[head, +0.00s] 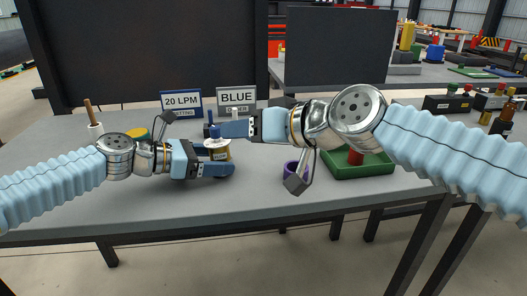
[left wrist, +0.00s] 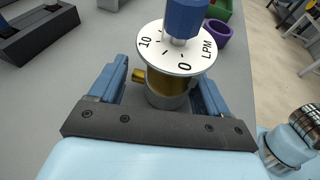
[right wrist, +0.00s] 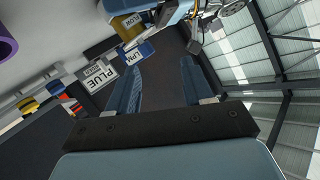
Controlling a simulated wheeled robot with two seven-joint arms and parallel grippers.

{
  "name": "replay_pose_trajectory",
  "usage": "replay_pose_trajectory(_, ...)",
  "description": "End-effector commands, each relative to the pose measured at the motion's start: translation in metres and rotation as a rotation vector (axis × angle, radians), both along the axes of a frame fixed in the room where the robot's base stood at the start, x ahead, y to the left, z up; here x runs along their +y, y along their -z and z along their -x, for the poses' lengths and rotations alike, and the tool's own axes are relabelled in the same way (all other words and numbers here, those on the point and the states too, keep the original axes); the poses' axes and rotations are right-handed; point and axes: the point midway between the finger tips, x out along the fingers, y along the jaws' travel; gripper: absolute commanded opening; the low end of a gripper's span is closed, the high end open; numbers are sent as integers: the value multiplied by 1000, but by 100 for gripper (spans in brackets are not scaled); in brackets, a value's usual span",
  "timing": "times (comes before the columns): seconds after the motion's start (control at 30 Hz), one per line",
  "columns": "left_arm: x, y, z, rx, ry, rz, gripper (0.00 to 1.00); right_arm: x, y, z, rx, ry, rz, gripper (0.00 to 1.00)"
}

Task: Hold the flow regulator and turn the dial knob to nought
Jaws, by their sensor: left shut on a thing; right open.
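My left gripper (head: 222,171) is shut on the flow regulator (head: 218,153), holding it upright at the table. In the left wrist view its brass body (left wrist: 166,88) sits between the fingers. Above is a white dial (left wrist: 180,55) marked 10, 0 and LPM, topped by a blue dial knob (left wrist: 186,17). No pointer mark on the knob is readable. My right gripper (head: 226,130) is open beside the regulator's top in the head view, partly hiding the knob. The right wrist view shows its open fingers (right wrist: 163,98) with nothing visible between them; the regulator's exact place is unclear there.
Signs reading 20 LPM (head: 181,102) and BLUE (head: 236,97) stand behind the regulator. A purple ring (head: 290,168) and a green tray (head: 375,170) holding a red piece lie to the right. The front table strip is clear.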

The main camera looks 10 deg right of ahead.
Motion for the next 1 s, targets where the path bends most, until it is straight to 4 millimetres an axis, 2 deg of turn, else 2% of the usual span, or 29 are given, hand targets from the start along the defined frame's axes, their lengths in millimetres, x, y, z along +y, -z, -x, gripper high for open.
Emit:
replay_pose_trajectory(0.23, 0, -1, 0, -1, 0, 1, 38, 8, 8, 11, 390, 101, -479, 51)
replay_pose_trajectory(0.43, 0, -1, 0, 0, 0, 1, 38, 7, 13, 13, 725, 194, -864, 51)
replay_pose_trajectory(0.8, 0, -1, 0, 0, 0, 1, 38, -11, 28, 6, 1359, 376, -1561, 51)
replay_pose_trajectory(1.0, 0, -1, 0, 0, 0, 1, 38, -24, 41, -1, 1623, 456, -1849, 51)
